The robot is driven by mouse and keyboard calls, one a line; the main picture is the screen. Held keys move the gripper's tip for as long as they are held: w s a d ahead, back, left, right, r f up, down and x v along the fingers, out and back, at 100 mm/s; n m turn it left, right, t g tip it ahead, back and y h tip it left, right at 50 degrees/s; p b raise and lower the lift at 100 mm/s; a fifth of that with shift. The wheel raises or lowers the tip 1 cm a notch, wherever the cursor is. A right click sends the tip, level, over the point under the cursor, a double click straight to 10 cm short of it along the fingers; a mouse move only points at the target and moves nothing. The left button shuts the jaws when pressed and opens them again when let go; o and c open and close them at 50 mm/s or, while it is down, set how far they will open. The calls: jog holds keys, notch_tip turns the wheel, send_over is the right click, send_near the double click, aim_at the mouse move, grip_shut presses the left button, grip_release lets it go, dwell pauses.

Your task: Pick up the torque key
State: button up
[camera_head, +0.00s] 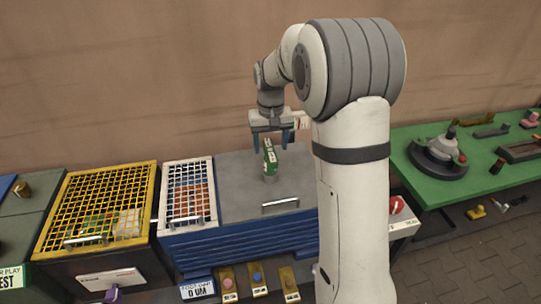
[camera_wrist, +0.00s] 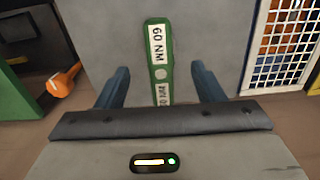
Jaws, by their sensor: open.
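The torque key, a green piece with white labels, one reading "60 NM" (camera_wrist: 158,45), is on the grey top of a blue drawer cabinet. In the head view the green piece (camera_head: 269,158) looks upright, with a small grey part at its foot. My gripper (camera_head: 271,143) is above the cabinet, pointing down, at the upper end of the green piece. In the wrist view my gripper (camera_wrist: 160,72) is open, with one blue finger on each side of the key and gaps between. The key's near end is hidden behind the gripper body.
The blue cabinet (camera_head: 240,245) has a white mesh cover (camera_head: 188,195) on its left and a metal handle (camera_head: 280,204) in front. A yellow mesh cage (camera_head: 97,210) stands further left. A green bench (camera_head: 440,185) with parts is on the right. The grey top around the key is mostly clear.

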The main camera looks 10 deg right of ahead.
aim_at(270, 149)
jog(key=f, duration=0.2)
jog(key=f+p, duration=0.1)
jog(key=f, duration=0.3)
jog(key=shift+w+f, duration=0.2)
jog(key=shift+w, duration=0.2)
jog(key=shift+c, duration=0.2)
grip_shut()
jog(key=shift+r, duration=0.15)
